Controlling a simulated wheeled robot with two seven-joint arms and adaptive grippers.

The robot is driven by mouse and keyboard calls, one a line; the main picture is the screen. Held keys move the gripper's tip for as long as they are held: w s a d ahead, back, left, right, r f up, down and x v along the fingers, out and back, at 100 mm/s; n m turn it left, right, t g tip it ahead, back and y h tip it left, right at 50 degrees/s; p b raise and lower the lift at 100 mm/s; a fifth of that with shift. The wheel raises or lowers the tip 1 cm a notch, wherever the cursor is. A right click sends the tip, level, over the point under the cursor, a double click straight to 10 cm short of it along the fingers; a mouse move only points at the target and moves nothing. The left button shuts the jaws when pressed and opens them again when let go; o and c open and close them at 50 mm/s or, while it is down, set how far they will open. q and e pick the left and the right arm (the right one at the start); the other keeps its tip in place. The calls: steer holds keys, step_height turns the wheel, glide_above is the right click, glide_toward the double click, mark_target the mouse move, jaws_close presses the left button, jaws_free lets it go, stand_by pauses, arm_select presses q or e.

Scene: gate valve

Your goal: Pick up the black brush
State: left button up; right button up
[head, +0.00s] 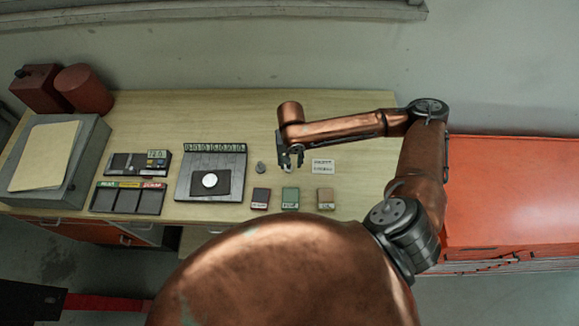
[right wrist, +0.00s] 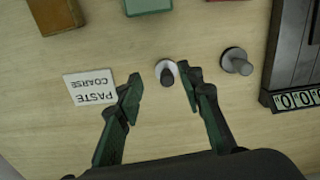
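The black brush (right wrist: 167,77) appears to be the small upright black-handled piece with a white round base in the right wrist view. It stands on the wooden bench (right wrist: 200,22). My right gripper (head: 291,163) points down over the bench in the head view and hides the brush there. In the right wrist view its fingers (right wrist: 162,88) are open and apart, with the brush showing in the gap between the tips. I cannot tell whether the fingers touch it. A similar grey piece (right wrist: 238,62) stands to the right; it also shows in the head view (head: 261,167). My left gripper is not in view.
A white "PASTE COARSE" label (right wrist: 90,87) lies left of the fingers. Dark red (head: 260,198), green (head: 290,198) and tan (head: 325,198) boxes line the bench's front. A dark device with number wheels (head: 213,155) stands left. An orange cabinet (head: 510,190) is at right.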

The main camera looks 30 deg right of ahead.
mark_target(289, 166)
steer(key=w+f, duration=0.2)
steer(key=f, duration=0.1)
steer(key=shift+f, duration=0.15)
steer(key=shift+s+f, duration=0.15)
steer(key=shift+f, duration=0.25)
steer(key=shift+s+r, duration=0.15)
steer(key=shift+s, duration=0.1)
steer(key=shift+w, duration=0.25)
steer(key=c, duration=0.3)
steer(key=shift+s, duration=0.2)
steer(key=c, duration=0.5)
jaws_close()
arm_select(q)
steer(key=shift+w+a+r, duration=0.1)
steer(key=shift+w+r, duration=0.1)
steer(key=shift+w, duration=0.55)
arm_select(e)
steer(key=shift+w, duration=0.1)
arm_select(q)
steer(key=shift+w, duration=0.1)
